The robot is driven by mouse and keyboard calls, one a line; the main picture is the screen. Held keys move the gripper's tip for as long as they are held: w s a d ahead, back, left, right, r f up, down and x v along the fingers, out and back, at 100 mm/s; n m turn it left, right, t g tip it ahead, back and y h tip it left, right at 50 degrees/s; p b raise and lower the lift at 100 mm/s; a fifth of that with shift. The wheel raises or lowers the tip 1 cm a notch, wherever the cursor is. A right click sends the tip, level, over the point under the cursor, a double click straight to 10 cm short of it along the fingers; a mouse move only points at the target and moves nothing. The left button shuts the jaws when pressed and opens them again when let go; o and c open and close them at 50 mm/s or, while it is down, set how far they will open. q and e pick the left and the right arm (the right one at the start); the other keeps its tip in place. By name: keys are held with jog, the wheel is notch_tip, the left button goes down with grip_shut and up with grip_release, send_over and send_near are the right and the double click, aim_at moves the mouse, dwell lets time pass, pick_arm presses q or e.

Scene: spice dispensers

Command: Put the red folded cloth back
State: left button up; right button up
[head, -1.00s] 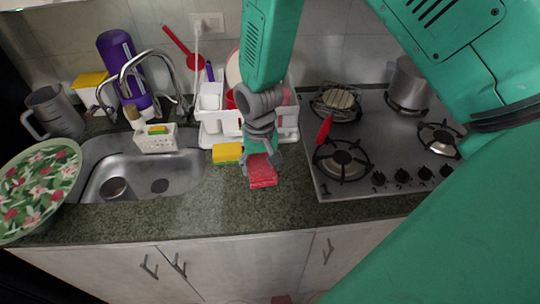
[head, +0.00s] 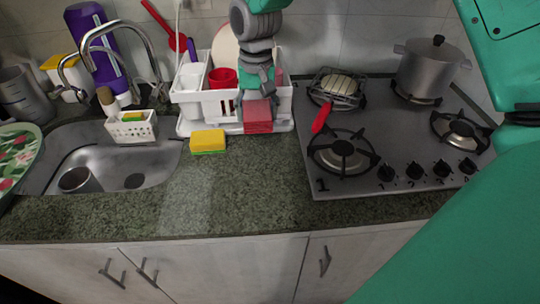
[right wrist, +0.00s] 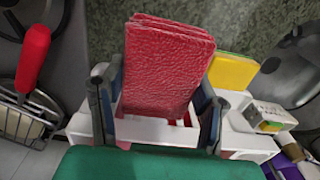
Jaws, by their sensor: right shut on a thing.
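The red folded cloth (head: 258,117) is held in my right gripper (head: 257,101), in front of the white dish rack (head: 217,102) in the head view. In the right wrist view the cloth (right wrist: 165,65) stands out between the two fingers of the gripper (right wrist: 158,100), with the rack (right wrist: 150,132) behind its lower end. The gripper is shut on the cloth. I cannot tell whether the cloth touches the rack or its tray. My left gripper is not in view.
A yellow sponge (head: 208,142) lies left of the cloth. A red cup (head: 222,78) stands in the rack. The sink (head: 110,165) is left. The front counter is clear.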

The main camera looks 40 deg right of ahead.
jog(key=shift+w+d+r+b, duration=0.1)
jog(key=shift+w+d+b, duration=0.15)
jog(key=shift+b, duration=0.1)
send_over(263, 146)
jog(key=f, duration=0.6)
jog(key=shift+w+d+f, duration=0.1)
jog(key=shift+d, duration=0.25)
jog(key=shift+a+f, duration=0.3)
jog(key=shift+f, duration=0.6)
jog(key=shift+a+f, duration=0.3)
jog(key=shift+f, duration=0.55)
jog(key=shift+d, duration=0.1)
jog(key=o, duration=1.2)
jog(key=shift+d+f, duration=0.1)
jog(key=shift+d, duration=0.2)
